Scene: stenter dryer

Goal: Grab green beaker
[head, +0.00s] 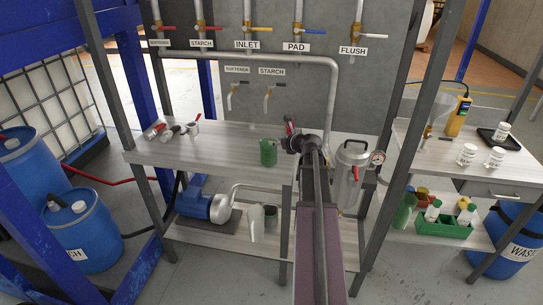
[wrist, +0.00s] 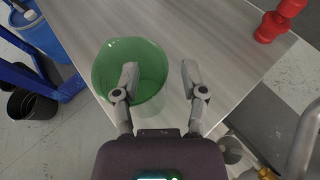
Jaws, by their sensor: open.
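The green beaker (head: 268,153) stands upright near the right end of the upper bench shelf in the head view. In the wrist view its open mouth and green wall (wrist: 108,72) fill the area left of centre. My gripper (head: 290,144) is just right of the beaker in the head view. In the wrist view my gripper (wrist: 160,68) is open and empty. Its left finger overlaps the beaker, and its right finger is beyond the beaker's right side. I cannot tell whether the left finger is above or inside the beaker. My arm hides part of the bench.
A metal pot (head: 349,175) is right of my arm. Another green vessel (head: 404,211) is on the lower right shelf. Pipes and valves rise behind.

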